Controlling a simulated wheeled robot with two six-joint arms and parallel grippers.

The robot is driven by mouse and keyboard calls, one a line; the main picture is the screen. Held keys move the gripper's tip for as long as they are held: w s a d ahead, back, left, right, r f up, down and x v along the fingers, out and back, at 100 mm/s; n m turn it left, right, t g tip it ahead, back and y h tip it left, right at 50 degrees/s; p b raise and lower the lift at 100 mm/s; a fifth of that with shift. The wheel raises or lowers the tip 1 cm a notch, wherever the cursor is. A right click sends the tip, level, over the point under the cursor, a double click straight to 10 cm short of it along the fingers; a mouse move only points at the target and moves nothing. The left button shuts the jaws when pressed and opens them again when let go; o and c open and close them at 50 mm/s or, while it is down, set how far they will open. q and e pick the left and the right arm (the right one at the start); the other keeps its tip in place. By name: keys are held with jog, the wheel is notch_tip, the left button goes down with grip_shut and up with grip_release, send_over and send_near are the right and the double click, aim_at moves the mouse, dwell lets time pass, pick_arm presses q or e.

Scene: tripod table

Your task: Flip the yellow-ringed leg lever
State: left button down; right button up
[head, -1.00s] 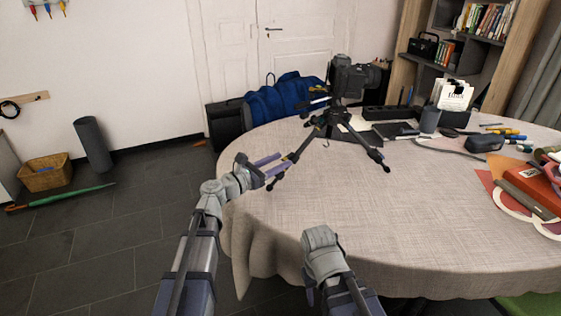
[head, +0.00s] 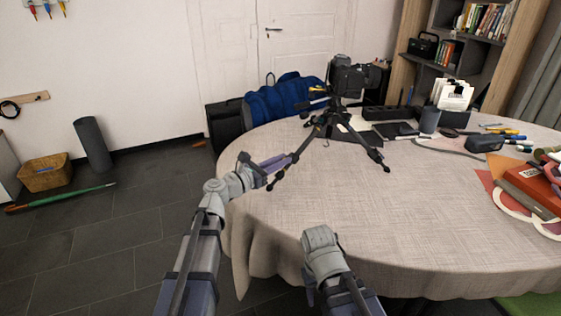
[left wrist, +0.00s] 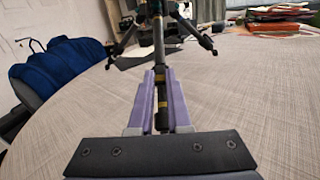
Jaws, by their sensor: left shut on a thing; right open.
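The black tripod (head: 328,124) stands on the table with a camera (head: 350,76) on top. One leg reaches toward the front left, between the purple fingers of my left gripper (head: 277,165). In the left wrist view my left gripper (left wrist: 160,103) is shut on this leg (left wrist: 158,50), with yellow rings (left wrist: 162,103) showing between the fingers. The lever itself is too small and covered to make out.
The round cloth-covered table (head: 300,215) is clear in front of the tripod. A dark pouch (head: 484,143), a cup (head: 429,120) and pens lie at right, with a red book (head: 535,187). A blue bag (head: 285,98) is behind the table.

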aim_at(292, 154)
pick_arm(q)
jog(key=shift+r+p, duration=0.25)
jog(key=shift+p, duration=0.3)
notch_tip(292, 154, up, 3)
jog(key=g+y+p, duration=0.1)
jog(key=p, duration=0.4)
jog(key=g+y+p, duration=0.1)
jog(key=y+p, duration=0.1)
jog(key=p, duration=0.3)
jog(key=shift+w+d+g, duration=0.15)
jog(key=shift+g, duration=0.25)
jog(key=g+y+p, duration=0.1)
jog(key=p, duration=0.3)
jog(key=w+d+r+g+y+p, duration=0.1)
jog(key=g+y+p, duration=0.1)
jog(key=p, duration=0.2)
jog(key=g+y+p, duration=0.2)
jog(key=p, duration=0.2)
jog(key=shift+w+d+r, duration=0.2)
jog(key=shift+d+r, duration=0.05)
jog(key=shift+r, duration=0.05)
jog(key=shift+w+d+n+g+y+p, duration=0.2)
jog(key=shift+g+y+p, duration=0.35)
jog(key=shift+p, duration=0.2)
jog(key=shift+w+d+n+g+y+p, duration=0.15)
jog(key=shift+g+y+p, duration=0.3)
jog(key=shift+y+p, duration=0.25)
jog(key=shift+s, duration=0.1)
